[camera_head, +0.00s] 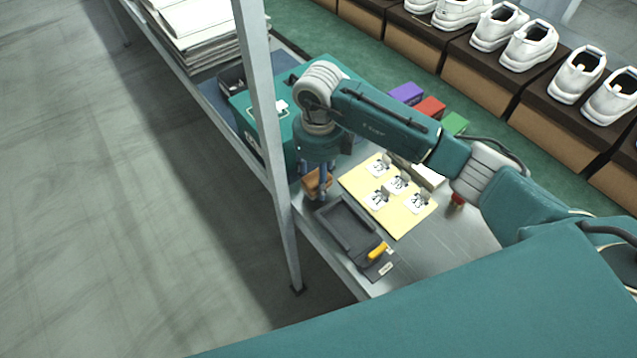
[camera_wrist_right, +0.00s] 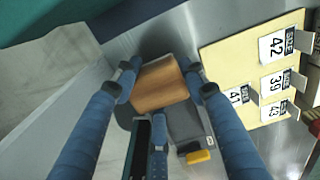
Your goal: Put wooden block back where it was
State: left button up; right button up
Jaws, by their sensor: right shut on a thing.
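The wooden block (camera_head: 313,182) is a small brown block near the table's left edge, at the far end of a dark grey tray (camera_head: 343,228). My right gripper (camera_head: 319,186) points down and is shut on it. In the right wrist view the wooden block (camera_wrist_right: 160,86) sits between the two blue fingers of my right gripper (camera_wrist_right: 161,78), with part of the tray (camera_wrist_right: 188,128) behind it. I cannot tell whether the block touches the table or hangs just above it. My left gripper is not in view.
A yellow-handled tool (camera_head: 378,250) lies at the tray's near end. A yellow board (camera_head: 357,181) with numbered cards lies right of the block. A teal box (camera_head: 243,106) stands behind, and a metal post (camera_head: 262,110) rises at the table's left edge.

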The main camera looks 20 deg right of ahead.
notch_tip(320, 180, down, 3)
jog(key=shift+r, duration=0.2)
jog(key=shift+f, duration=0.25)
jog(key=o, duration=0.7)
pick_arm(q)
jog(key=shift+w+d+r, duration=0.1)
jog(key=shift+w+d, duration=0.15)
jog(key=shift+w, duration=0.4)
pick_arm(e)
jog(key=shift+o, duration=0.2)
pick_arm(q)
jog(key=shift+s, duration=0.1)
